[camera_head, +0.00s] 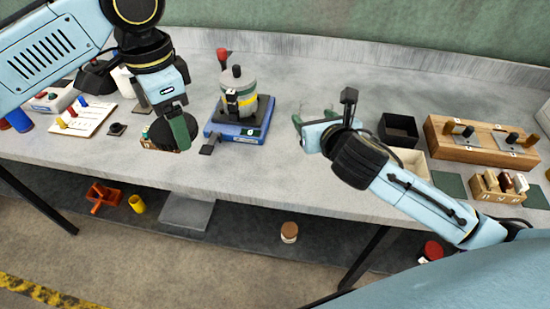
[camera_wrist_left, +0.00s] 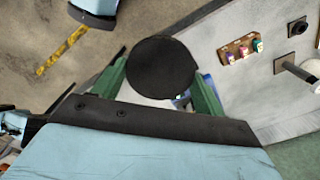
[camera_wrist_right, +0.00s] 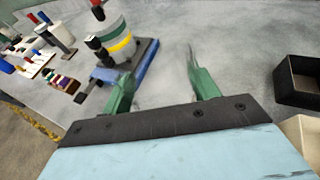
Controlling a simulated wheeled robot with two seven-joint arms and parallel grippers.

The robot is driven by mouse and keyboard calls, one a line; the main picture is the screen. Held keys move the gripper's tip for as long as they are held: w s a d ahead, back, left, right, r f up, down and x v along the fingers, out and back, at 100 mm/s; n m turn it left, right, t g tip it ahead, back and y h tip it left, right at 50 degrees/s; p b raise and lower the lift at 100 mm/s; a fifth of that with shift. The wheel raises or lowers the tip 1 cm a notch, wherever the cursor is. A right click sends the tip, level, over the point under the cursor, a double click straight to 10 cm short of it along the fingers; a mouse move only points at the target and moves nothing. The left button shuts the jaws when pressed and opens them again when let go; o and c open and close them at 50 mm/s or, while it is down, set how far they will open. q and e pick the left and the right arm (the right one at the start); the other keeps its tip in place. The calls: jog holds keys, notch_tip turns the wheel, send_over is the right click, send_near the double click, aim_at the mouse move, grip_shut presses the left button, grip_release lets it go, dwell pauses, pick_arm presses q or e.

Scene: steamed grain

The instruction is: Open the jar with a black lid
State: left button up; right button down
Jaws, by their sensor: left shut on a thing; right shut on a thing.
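My left gripper (camera_head: 172,130) is above the left part of the bench. Its green fingers, in the left wrist view (camera_wrist_left: 163,84), are shut on a round black lid (camera_wrist_left: 160,68), which also shows as a dark disc in the head view (camera_head: 164,136). A pale patch shows below the lid between the fingers; I cannot tell whether it is part of a jar. My right gripper (camera_head: 305,122) is above the bench, right of the blue scale. In the right wrist view (camera_wrist_right: 163,88) its fingers are apart around something too faint to make out. No jar body shows clearly.
A blue scale (camera_head: 238,138) with a yellow-banded grey container (camera_head: 241,100) stands between the grippers. A black box (camera_head: 398,130), a pale tray (camera_head: 412,161) and a wooden rack (camera_head: 478,142) are at the right. Bare bench lies in front of the scale.

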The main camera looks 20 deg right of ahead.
pick_arm(q)
jog(key=d+r+m, duration=0.1)
jog(key=d+m, duration=0.1)
jog(key=s+d+r+m, duration=0.1)
jog(key=d+m, duration=0.1)
jog(key=s+d+r+m, duration=0.1)
jog(key=d+m, duration=0.1)
jog(key=d, duration=0.1)
jog(key=shift+d+r, duration=0.1)
jog(key=shift+c, duration=0.2)
pick_arm(e)
jog(key=d, duration=0.1)
jog(key=w+d, duration=0.1)
jog(key=shift+w+d+f+m+h, duration=0.15)
jog(key=shift+d+f+m+h, duration=0.15)
jog(key=shift+d+h, duration=0.1)
pick_arm(q)
jog(key=shift+s+d+b, duration=0.1)
jog(key=shift+d+b, duration=0.05)
jog(key=shift+b, duration=0.15)
pick_arm(e)
jog(key=shift+f, duration=0.35)
pick_arm(q)
jog(key=shift+o, duration=0.2)
notch_tip(320, 180, down, 3)
jog(key=b, duration=0.3)
jog(key=shift+m, duration=0.3)
pick_arm(e)
notch_tip(320, 180, down, 9)
jog(key=shift+f, duration=0.15)
